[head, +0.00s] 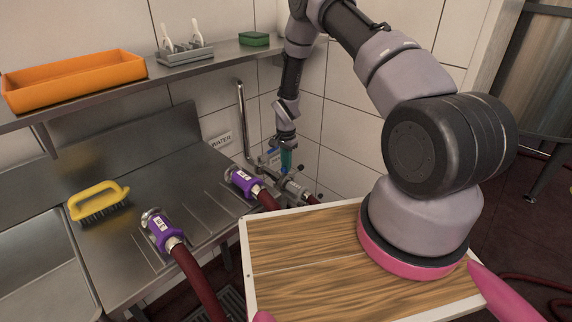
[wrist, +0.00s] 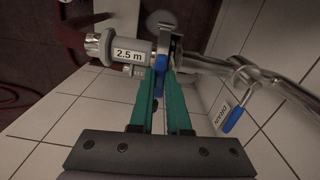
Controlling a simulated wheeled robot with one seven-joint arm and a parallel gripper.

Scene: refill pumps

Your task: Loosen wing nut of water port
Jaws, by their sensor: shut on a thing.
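The water port's clamp (wrist: 166,22) shows in the wrist view, joining a grey hose fitting (wrist: 138,58) labelled "2.5 m" to a steel pipe. A blue piece (wrist: 160,63), which looks like the clamp's wing nut, sits between my fingertips. My gripper (wrist: 160,78) has green fingers, which are shut on this blue piece; they hide part of it. In the head view my gripper (head: 287,160) reaches down to the pipework by the tiled wall. The wing nut is too small to make out there.
A "WATER" label (head: 221,141) is on the wall. A blue handle (wrist: 233,119) is beside a "DRAIN" label (wrist: 219,108). Two purple hose ends (head: 162,230) (head: 243,182) lie on the steel counter (head: 115,262), with a yellow brush (head: 98,200). A shelf (head: 100,103) runs above.

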